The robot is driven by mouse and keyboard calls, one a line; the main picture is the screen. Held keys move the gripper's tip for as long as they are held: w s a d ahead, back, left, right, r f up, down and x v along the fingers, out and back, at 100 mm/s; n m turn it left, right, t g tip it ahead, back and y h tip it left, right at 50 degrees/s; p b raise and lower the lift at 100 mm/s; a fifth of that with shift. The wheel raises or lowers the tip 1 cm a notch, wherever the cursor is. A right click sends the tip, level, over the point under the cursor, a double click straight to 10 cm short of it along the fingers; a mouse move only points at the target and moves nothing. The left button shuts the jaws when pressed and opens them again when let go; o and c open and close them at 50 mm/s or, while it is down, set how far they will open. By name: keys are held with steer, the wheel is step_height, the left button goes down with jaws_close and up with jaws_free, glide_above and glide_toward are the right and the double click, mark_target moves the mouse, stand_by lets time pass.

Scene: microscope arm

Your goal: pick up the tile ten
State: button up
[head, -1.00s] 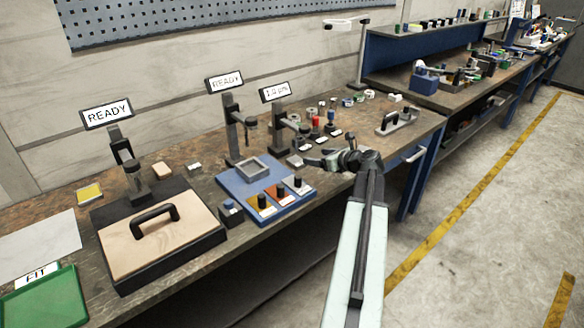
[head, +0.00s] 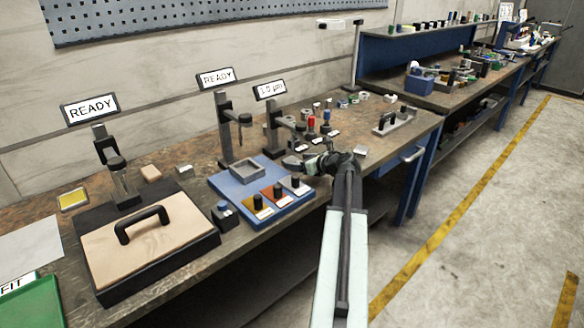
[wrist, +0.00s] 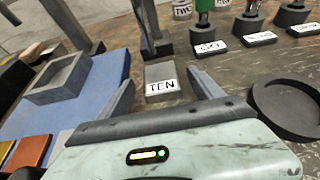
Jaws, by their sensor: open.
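The tile ten is a small grey block with a white label reading TEN (wrist: 161,79). In the wrist view it lies on the bench just beyond and between my two fingers. My gripper (wrist: 160,98) is open, with nothing between its fingertips. In the head view my gripper (head: 303,164) hangs over the bench just right of the blue tray; the tile cannot be made out there, and my gripper may hide it.
The blue tray (head: 228,183) with a grey square frame and several knobs is left of my gripper. A dark stand (wrist: 145,25) rises behind the tile. A round dark dish (wrist: 285,108) lies to the right. Several labelled pieces, one reading GO (wrist: 209,47), stand behind right.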

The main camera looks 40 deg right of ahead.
mark_target(293, 161)
steer(key=x, duration=0.3)
steer(key=shift+b, duration=0.4)
jaws_close()
steer(key=shift+r, duration=0.15)
steer(key=shift+r+p, duration=0.65)
steer(key=shift+p, duration=0.2)
step_height(293, 161, up, 3)
steer(key=p, duration=0.2)
steer(key=shift+s+f+p, duration=0.1)
steer(key=shift+f+p, duration=0.05)
steer(key=shift+p, duration=0.25)
steer(key=s, duration=1.2)
steer(key=s+a, duration=0.1)
steer(key=s, duration=0.5)
steer(key=shift+a+f+b, duration=0.1)
steer(key=shift+f+b, duration=0.2)
steer(key=shift+b, duration=0.05)
